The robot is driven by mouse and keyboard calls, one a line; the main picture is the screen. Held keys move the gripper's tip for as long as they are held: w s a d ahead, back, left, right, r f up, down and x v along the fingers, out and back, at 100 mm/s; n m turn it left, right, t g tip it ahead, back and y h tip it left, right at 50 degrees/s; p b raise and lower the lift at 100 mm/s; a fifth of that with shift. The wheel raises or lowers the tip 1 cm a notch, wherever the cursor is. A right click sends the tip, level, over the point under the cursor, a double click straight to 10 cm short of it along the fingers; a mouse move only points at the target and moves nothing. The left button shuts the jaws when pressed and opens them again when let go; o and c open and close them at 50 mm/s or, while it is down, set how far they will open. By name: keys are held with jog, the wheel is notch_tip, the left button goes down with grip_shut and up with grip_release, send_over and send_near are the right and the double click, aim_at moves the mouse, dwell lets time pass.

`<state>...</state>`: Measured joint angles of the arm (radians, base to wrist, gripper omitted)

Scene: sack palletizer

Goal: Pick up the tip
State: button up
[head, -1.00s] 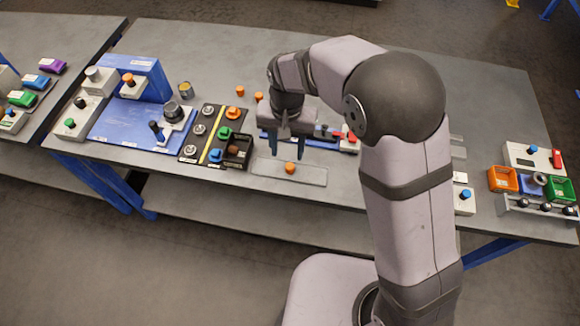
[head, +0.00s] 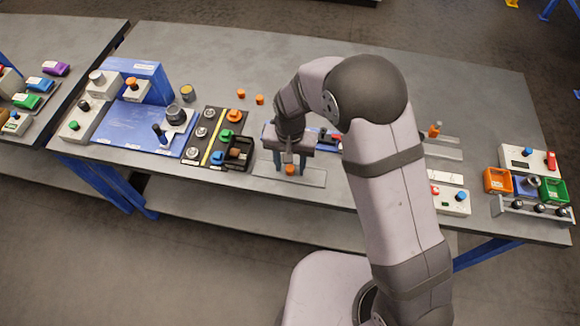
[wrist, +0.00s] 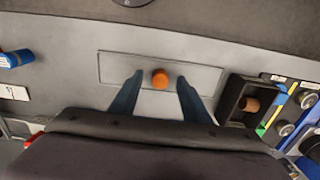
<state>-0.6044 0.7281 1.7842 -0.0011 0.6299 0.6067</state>
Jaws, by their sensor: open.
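The tip, as far as I can tell, is the small orange piece (head: 289,170) on a flat grey plate (head: 312,180) near the front of the table. In the wrist view the orange piece (wrist: 160,79) shows between my two fingers, seen from above. My gripper (head: 288,167) is open over the plate, with a finger on either side of the piece. I see no contact between fingers and piece. In the head view my gripper partly hides the piece.
A black box (head: 237,152) with a brownish piece inside stands just left of the plate, beside a black board (head: 212,135) with coloured knobs. Two orange pieces (head: 241,93) lie farther back. Coloured bins (head: 498,180) stand at the right. The table behind my arm is mostly clear.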

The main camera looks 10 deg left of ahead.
jog(key=shift+f, duration=0.35)
grip_shut()
